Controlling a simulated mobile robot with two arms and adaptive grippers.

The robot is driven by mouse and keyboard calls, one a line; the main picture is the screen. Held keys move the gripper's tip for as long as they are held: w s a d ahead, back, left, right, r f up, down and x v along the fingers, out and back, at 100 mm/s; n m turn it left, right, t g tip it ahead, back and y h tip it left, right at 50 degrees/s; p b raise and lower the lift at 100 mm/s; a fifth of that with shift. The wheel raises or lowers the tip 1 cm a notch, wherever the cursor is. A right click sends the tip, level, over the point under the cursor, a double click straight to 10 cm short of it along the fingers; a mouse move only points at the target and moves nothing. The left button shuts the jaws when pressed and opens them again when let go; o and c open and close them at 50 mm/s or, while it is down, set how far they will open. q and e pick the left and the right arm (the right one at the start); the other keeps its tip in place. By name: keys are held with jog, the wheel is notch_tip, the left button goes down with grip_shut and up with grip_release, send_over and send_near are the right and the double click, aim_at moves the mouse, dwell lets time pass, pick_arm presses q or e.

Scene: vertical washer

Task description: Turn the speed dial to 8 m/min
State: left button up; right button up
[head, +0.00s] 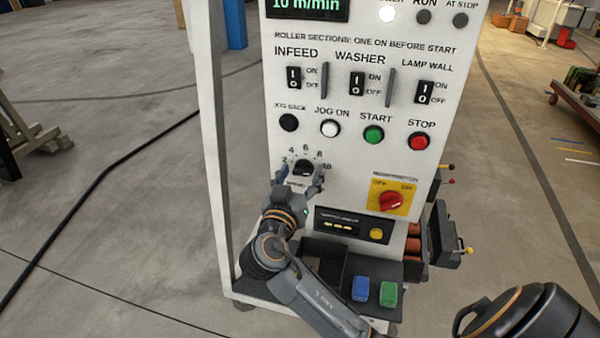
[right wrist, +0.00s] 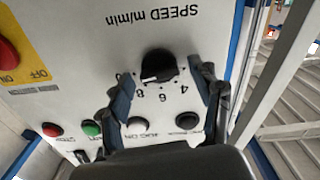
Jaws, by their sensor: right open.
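The black speed dial (head: 303,167) sits low on the left of the white control panel, ringed by numbers. It also shows upside down in the right wrist view (right wrist: 160,64), with a white mark on its lower left side. The display (head: 307,7) at the top reads 10 m/min. My right gripper (head: 298,184) is open just in front of the dial. In the right wrist view its two fingers (right wrist: 165,80) stand on either side of the dial, with visible gaps between them and the knob. My left gripper is not in view.
Above the dial are a black jog button (head: 289,122), a white one (head: 330,128), a green start (head: 374,134) and a red stop (head: 419,141). A red rotary switch (head: 391,201) is to the right. A shelf with blue (head: 361,287) and green (head: 389,293) blocks is below.

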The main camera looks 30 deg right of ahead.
jog(key=shift+a, duration=0.1)
jog(key=c, duration=1.1)
jog(key=shift+c, duration=0.2)
jog(key=shift+n, duration=0.3)
jog(key=n+p, duration=0.1)
jog(key=n, duration=0.2)
jog(key=shift+a+n+p, duration=0.1)
jog(key=shift+n+p, duration=0.6)
jog(key=shift+n, duration=1.4)
jog(key=o, duration=1.1)
jog(key=shift+w, duration=0.1)
